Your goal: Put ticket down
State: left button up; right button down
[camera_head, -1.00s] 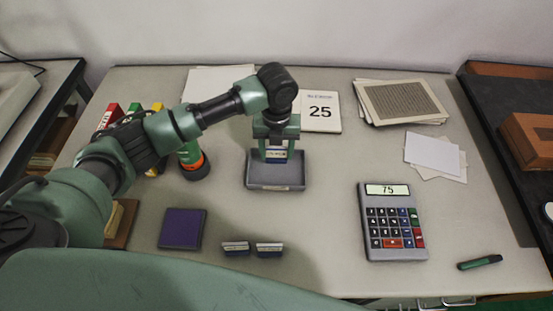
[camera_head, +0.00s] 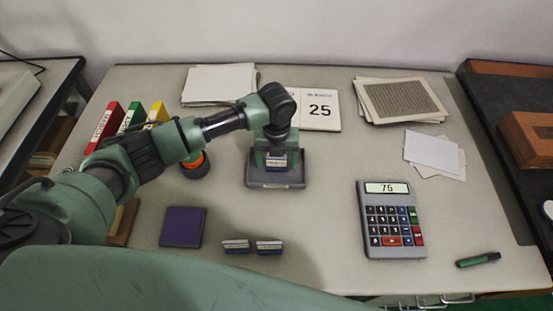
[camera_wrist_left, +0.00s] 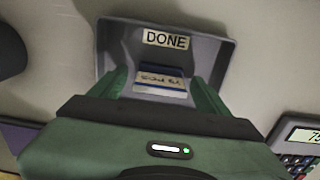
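The ticket (camera_head: 276,161), a small white and blue piece with print on it, is inside the grey tray (camera_head: 257,180). In the left wrist view the ticket (camera_wrist_left: 160,83) lies below the tray's DONE label (camera_wrist_left: 166,39). My left gripper (camera_head: 276,159) is lowered into the tray. Its two green fingers (camera_wrist_left: 163,90) stand on either side of the ticket, with a narrow gap showing at each side, so it looks open. The ticket's lower part is partly hidden by the gripper body in the wrist view. My right gripper is not in view.
Two small tickets or blocks (camera_head: 252,247) and a purple pad (camera_head: 182,227) lie in front of the tray. A calculator (camera_head: 391,220) is at the right. A round dark object with an orange band (camera_head: 195,166) stands left of the tray.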

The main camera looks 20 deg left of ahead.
pick_arm(q)
notch_tip(320, 180, up, 12)
jog(key=shift+r+b, duration=0.2)
jog(key=shift+b, duration=0.25)
dwell(0.7)
